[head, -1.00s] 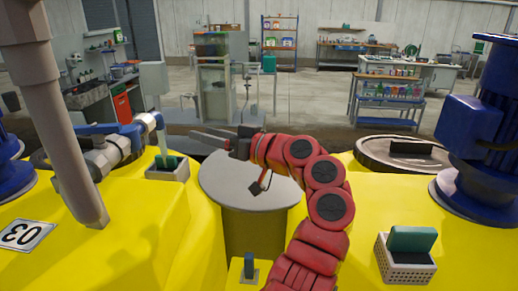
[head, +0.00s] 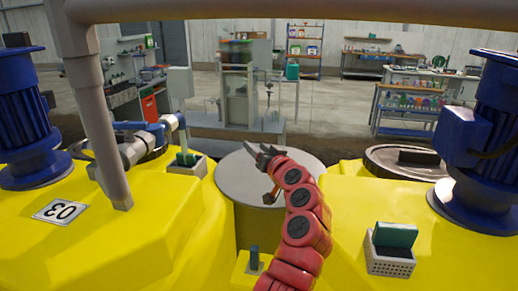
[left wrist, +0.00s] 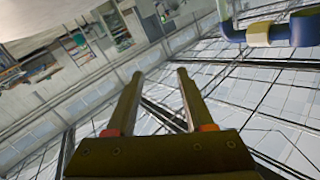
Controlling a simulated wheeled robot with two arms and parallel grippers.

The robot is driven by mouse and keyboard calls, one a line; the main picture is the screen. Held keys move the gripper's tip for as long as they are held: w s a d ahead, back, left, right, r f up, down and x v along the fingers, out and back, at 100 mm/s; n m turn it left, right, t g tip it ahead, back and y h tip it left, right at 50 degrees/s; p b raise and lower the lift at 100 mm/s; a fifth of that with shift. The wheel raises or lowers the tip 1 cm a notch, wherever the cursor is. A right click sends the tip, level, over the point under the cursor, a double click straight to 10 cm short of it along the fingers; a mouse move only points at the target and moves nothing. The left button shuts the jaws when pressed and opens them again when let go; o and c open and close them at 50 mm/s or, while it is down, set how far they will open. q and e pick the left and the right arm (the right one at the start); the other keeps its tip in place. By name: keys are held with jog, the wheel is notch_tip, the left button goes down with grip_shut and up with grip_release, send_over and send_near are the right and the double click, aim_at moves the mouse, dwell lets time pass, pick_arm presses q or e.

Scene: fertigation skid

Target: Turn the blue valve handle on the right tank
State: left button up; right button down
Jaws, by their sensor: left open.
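A blue lever handle (head: 138,126) shows on a grey valve and pipe (head: 140,150) behind the yellow tank on the left of the head view. On the yellow tank on the right (head: 420,200) I see no blue valve handle. My left gripper (head: 260,148), on the red arm, is open and empty above the round grey lid (head: 235,180) between the tanks. It is apart from the blue handle and to its right. The left wrist view shows its two fingers (left wrist: 160,73) spread, with nothing between them. My right gripper is not in view.
Blue motors (head: 30,125) stand on both tanks. A grey post (head: 98,120) rises on the left and a thick pipe (head: 300,12) crosses the top. A white basket (head: 390,262) with a green block sits at front right. A blue and yellow pipe (left wrist: 270,32) shows in the left wrist view.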

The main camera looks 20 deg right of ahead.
pick_arm(q)
jog(key=shift+r, duration=0.1)
jog(key=c, duration=0.7)
jog(key=s+a+r+n+y+b, duration=0.1)
jog(key=a+r+n, duration=0.1)
jog(key=a+n, duration=0.2)
jog(key=s+a+r+n+y+b, duration=0.1)
jog(key=s+a+r+n+b, duration=0.1)
jog(key=a+n, duration=0.2)
jog(key=s+a+r+n+y+b, duration=0.1)
jog(key=a+r+n+y, duration=0.1)
jog(key=a+n, duration=0.3)
jog(key=shift+s+a+r, duration=0.1)
jog(key=shift+s+r, duration=0.1)
jog(key=shift+r, duration=0.35)
grip_shut()
jog(key=n+g+y+b, duration=0.1)
jog(key=n+y+b, duration=0.15)
jog(key=n, duration=1.05)
send_near(131, 127)
jog(key=shift+h, duration=0.25)
jog(key=p+x, duration=0.2)
jog(key=x, duration=0.1)
jog(key=p+x, duration=0.1)
jog(key=shift+w+a+r+p, duration=0.2)
jog(key=shift+r+p, duration=0.1)
jog(key=shift+r, duration=0.05)
jog(key=shift+w+a+f, duration=0.1)
jog(key=shift+w+a, duration=0.1)
jog(key=shift+w, duration=0.3)
